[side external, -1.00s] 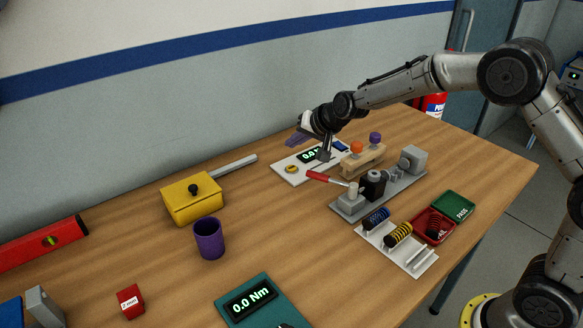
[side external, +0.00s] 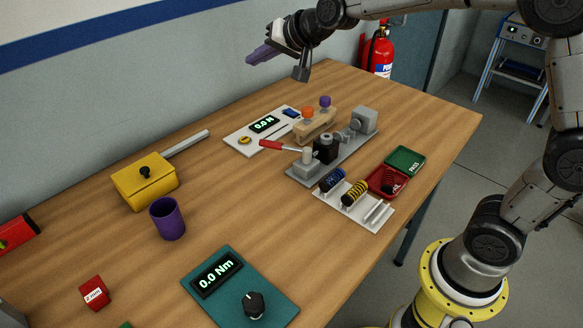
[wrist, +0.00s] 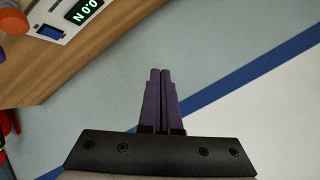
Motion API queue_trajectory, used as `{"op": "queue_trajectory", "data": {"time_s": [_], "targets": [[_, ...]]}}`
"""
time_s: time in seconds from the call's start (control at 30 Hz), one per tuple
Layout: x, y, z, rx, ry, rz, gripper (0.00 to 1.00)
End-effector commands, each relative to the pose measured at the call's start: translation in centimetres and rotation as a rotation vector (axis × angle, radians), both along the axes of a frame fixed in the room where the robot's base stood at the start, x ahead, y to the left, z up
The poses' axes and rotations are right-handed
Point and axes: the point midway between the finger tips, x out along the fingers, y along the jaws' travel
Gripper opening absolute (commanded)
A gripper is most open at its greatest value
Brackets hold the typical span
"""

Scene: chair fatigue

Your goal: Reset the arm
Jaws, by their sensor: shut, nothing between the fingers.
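My gripper (side external: 252,58) is raised above the back of the table, near the wall, with its purple fingers pointing left. In the wrist view my gripper (wrist: 160,72) has its two fingers together with nothing between them. It is clear of the objects on the table. The closest below are the white panel (side external: 240,139) with a 0.0 N display and the wooden block (side external: 318,124) with an orange and a purple knob.
A grey fixture (side external: 338,155) with a red-handled lever stands mid-table. A white spring rack (side external: 352,210), red FAIL tray (side external: 375,192) and green PASS tray (side external: 405,160) are in front. A yellow box (side external: 147,185), purple cup (side external: 168,222) and teal torque panel (side external: 262,280) are left.

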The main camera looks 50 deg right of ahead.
Motion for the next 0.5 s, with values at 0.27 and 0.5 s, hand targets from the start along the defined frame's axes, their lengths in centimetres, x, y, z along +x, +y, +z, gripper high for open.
{"op": "queue_trajectory", "data": {"time_s": [0.27,0.5], "targets": [[-17.4,-0.7,5.1,-0.198,0.038,0.139,0.00],[-30.8,-1.6,-0.9,-0.397,0.218,0.293,0.00]]}}
